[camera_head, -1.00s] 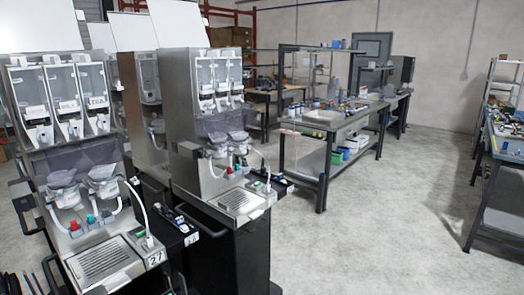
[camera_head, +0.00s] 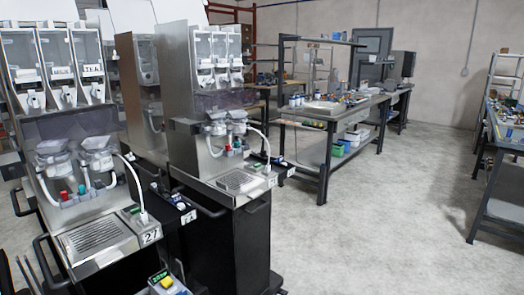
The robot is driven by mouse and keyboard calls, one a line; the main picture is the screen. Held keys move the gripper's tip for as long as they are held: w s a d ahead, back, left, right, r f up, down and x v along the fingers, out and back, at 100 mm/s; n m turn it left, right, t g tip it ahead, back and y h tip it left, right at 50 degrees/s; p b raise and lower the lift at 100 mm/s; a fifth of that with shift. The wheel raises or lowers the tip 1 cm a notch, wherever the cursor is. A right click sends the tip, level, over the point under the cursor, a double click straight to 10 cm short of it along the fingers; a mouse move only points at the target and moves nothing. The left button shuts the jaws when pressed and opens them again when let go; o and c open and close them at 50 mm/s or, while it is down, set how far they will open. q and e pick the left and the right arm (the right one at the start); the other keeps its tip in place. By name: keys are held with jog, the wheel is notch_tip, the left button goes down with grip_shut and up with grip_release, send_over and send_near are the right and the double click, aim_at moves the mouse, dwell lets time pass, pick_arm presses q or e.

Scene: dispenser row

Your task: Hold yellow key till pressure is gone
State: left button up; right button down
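I see nothing touching the yellow key. Neither of my grippers can be made out in the head view. Thin dark rods (camera_head: 28,275) show at the bottom left corner; I cannot tell what they belong to.
A second dispenser (camera_head: 185,110) stands behind and right of the nearest one, with push handles (camera_head: 203,208) jutting out. A workbench (camera_head: 335,122) stands further back, and another table (camera_head: 500,160) is at the right. The floor (camera_head: 370,235) between is clear.

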pick_arm(q)
grip_shut()
dwell(1.4)
